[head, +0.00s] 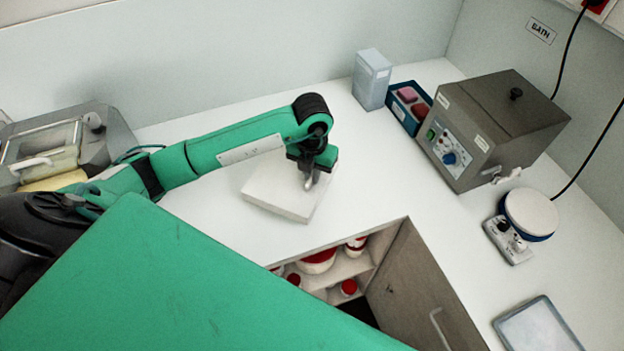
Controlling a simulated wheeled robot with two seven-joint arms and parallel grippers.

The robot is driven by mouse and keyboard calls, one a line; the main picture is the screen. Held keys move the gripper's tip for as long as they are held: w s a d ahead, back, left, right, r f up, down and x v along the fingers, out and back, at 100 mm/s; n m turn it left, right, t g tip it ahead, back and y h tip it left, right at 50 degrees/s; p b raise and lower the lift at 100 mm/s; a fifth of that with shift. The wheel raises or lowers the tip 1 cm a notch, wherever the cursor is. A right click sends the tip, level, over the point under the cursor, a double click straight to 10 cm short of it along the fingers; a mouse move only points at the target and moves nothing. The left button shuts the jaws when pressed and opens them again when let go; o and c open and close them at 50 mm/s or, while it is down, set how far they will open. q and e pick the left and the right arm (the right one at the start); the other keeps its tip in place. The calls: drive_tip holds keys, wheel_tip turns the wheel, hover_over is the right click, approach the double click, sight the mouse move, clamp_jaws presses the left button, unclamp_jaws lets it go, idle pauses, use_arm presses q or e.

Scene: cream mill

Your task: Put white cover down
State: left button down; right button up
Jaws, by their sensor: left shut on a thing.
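The white cover (280,195) is a flat, pale square slab at or just above the white counter, left of the picture's middle. My left gripper (311,182) is over its right part with the jaws pointing down, shut on it. The gripper and wrist hide part of the cover's far right side. I cannot tell whether the cover's underside touches the counter. My right gripper is not in view.
Behind stand a grey-blue box (371,80), a blue tray with pink items (409,106) and a grey bath unit (498,130). A round-topped device (530,214) is at right. Below, an open cabinet door (420,290) shows red-lidded jars (318,261). Counter right of the cover is clear.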

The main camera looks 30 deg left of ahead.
sight(312, 185)
use_arm(q)
wheel_tip(312, 185, down, 4)
drive_tip(key=shift+f+p, duration=0.1)
drive_tip(key=shift+p, duration=0.6)
drive_tip(key=shift+f, duration=0.2)
drive_tip(key=c, duration=1.6)
unclamp_jaws()
drive_tip(key=shift+o, duration=0.4)
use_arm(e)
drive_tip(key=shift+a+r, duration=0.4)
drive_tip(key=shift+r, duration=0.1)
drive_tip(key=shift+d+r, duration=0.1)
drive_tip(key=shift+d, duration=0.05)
